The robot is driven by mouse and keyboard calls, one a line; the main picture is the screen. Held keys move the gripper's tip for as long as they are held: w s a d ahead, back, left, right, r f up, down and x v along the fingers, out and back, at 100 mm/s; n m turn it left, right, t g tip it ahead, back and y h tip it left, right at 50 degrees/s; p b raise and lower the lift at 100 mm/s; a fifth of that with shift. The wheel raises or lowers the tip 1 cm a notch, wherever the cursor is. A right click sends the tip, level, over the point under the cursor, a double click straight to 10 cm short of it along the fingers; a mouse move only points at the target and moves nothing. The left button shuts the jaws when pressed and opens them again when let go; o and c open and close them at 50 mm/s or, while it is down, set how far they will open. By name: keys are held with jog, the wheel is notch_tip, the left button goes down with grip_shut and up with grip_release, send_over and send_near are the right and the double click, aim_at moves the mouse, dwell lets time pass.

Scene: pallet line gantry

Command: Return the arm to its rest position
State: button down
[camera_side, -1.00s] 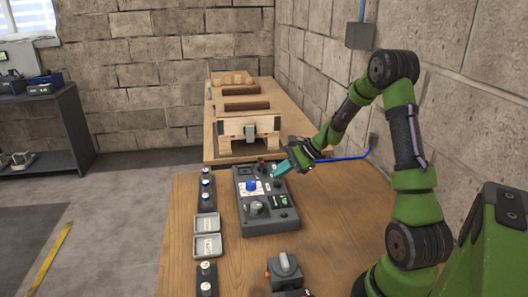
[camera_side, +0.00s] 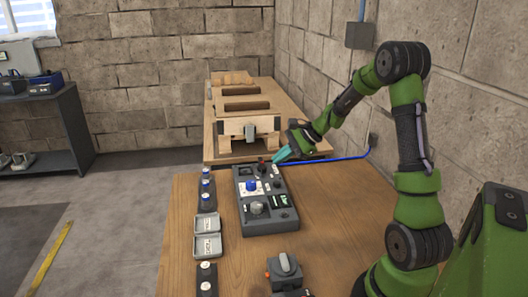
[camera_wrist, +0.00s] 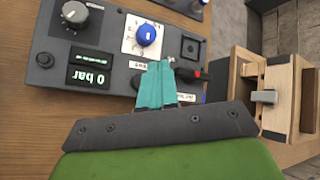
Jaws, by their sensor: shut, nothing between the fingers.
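My gripper (camera_side: 283,155) has teal fingers that are shut with nothing between them. In the side view it is above the far right end of the grey control panel (camera_side: 269,226). The panel carries a blue knob (camera_wrist: 146,35), a dark grey knob (camera_wrist: 74,14) and a display (camera_wrist: 90,79) reading 0 bar. I cannot tell whether the fingertips touch the panel.
The panel lies on a wooden table (camera_side: 335,212). A wooden pallet stand (camera_side: 228,143) is behind. A block wall is to the right.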

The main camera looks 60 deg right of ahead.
dwell(0.4)
jog(key=shift+s+a+f+n+g, duration=0.25)
jog(key=shift+s+f, duration=0.1)
jog(key=shift+s, duration=0.2)
jog(key=shift+s+a+f+n+g, duration=0.25)
jog(key=shift+s+f, duration=0.05)
jog(key=shift+s, duration=0.2)
jog(key=s+a+r+n, duration=0.4)
jog(key=s+a+n, duration=0.1)
jog(key=a, duration=0.3)
jog(key=s+a+r+n+h, duration=0.1)
jog(key=s+a+r+n, duration=0.4)
jog(key=a+n, duration=0.1)
jog(key=s+a+r+n+h, duration=0.1)
jog(key=s+a+r+n, duration=0.3)
jog(key=a, duration=0.5)
jog(key=shift+s+a+r+n, duration=0.15)
jog(key=shift+s+a+n, duration=0.15)
jog(key=shift+s+n, duration=0.45)
jog(key=shift+w, duration=0.1)
